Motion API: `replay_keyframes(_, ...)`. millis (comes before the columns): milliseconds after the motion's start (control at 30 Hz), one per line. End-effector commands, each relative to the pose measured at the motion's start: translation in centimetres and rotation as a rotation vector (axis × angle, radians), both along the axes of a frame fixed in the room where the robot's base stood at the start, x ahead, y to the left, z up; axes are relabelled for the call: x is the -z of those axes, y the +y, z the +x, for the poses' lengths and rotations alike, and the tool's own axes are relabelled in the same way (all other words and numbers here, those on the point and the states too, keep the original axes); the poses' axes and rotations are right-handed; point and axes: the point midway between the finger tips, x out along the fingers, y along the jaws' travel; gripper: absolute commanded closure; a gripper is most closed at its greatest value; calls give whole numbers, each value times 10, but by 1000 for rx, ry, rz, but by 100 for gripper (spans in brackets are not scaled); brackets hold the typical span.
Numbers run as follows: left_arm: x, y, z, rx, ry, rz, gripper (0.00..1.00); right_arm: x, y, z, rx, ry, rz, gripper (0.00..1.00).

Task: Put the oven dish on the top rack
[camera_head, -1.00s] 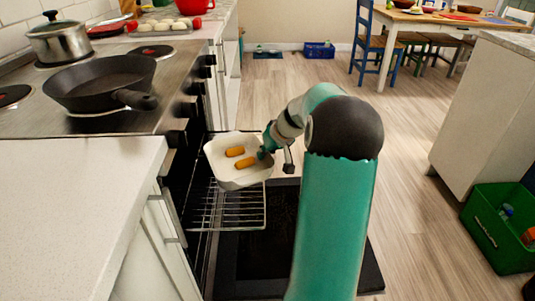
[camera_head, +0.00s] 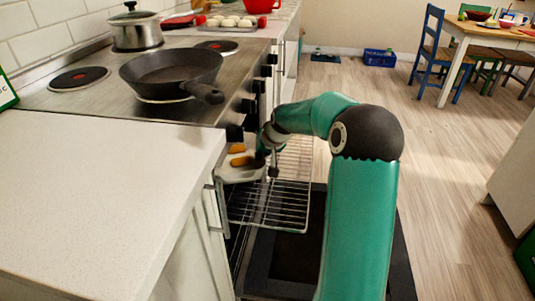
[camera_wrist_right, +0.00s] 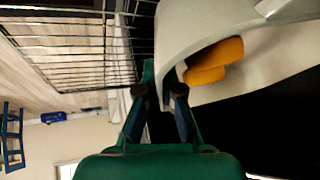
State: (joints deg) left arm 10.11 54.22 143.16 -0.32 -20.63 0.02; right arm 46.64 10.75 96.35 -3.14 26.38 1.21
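The white oven dish (camera_head: 232,174) holds two orange-brown pieces of food and is at the oven opening, by the left side of the rack. In the right wrist view the dish (camera_wrist_right: 190,30) shows close up, its rim between my right fingers. My right gripper (camera_head: 262,155) is shut on that rim; its fingertips also show in the wrist view (camera_wrist_right: 172,85). The wire rack (camera_head: 270,205) sticks out of the oven. I cannot tell whether the dish touches the rack. The counter partly hides the dish. My left gripper is not in view.
The open oven door (camera_head: 285,255) lies below the rack. The white counter (camera_head: 100,190) edges the oven on the left. A black frying pan (camera_head: 170,68) and a steel pot (camera_head: 136,32) stand on the stove.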

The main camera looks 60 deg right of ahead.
Motion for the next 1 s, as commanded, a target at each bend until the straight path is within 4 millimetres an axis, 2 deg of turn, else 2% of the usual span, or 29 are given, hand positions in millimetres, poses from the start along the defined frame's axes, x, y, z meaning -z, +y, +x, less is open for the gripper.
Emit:
replay_keyframes(333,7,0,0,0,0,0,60,13,-2,0,5,-7,-3,100)
replay_keyframes(667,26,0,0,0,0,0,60,56,-1,2,3,-7,-3,100)
replay_keyframes(1000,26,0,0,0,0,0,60,57,0,4,4,-7,-3,100)
